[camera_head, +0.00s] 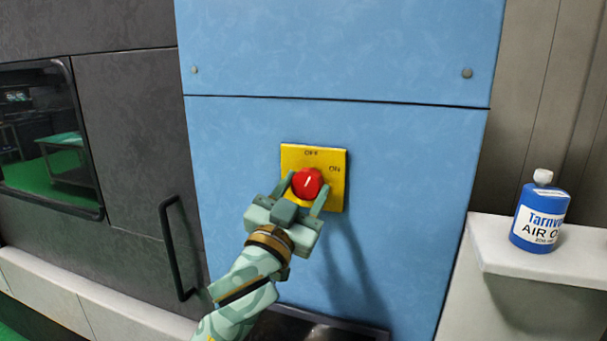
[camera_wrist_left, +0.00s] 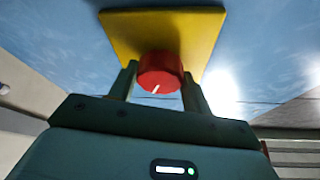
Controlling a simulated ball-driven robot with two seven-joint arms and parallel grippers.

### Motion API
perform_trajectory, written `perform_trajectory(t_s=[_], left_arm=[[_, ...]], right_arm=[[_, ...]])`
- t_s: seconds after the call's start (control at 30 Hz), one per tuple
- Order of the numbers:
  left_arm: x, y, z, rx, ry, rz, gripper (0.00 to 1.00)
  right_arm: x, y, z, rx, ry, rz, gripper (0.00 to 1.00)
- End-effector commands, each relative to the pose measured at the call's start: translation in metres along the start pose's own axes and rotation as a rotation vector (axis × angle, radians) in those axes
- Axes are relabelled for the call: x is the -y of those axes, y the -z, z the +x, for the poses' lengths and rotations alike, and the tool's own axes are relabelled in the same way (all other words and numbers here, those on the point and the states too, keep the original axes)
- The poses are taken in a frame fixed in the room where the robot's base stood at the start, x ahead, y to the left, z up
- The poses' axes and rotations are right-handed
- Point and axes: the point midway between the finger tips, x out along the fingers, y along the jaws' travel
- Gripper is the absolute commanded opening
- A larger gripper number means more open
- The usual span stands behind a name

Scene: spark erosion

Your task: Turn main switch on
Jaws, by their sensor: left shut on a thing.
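The main switch is a red round knob (camera_head: 307,183) on a yellow plate (camera_head: 330,162) marked OFF at the top and ON at the right. The plate is fixed to a blue panel. A white mark on the knob points up and slightly right, between OFF and ON. My left gripper (camera_head: 306,190) is shut on the knob, with one finger on each side. In the left wrist view the red knob (camera_wrist_left: 160,72) sits between the two fingers, below the yellow plate (camera_wrist_left: 165,30). My right gripper is not in view.
A dark door with a black handle (camera_head: 172,248) and a window (camera_head: 45,140) is at the left. A blue bottle labelled AIR O... (camera_head: 538,218) stands on a white ledge (camera_head: 540,258) at the right. The blue panel (camera_head: 400,180) around the switch is clear.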

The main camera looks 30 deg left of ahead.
Motion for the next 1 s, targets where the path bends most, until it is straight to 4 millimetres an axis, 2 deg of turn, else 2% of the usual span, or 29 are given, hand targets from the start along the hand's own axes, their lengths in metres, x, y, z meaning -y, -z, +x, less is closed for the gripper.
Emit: perform_trajectory(t_s=[0.03,0.5,0.7,1.0], left_arm=[[0.002,0.004,0.002,0.005,-0.018,0.042,0.26],[0.005,0.004,0.002,0.003,-0.19,0.457,0.26],[0.005,0.003,0.002,0.0,-0.261,0.633,0.26],[0.005,0.002,0.001,-0.001,-0.357,0.864,0.26]], right_arm=[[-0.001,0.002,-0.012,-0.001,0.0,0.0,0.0],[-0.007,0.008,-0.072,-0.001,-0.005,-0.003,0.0],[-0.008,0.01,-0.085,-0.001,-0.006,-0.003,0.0],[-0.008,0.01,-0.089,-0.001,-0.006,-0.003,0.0]])
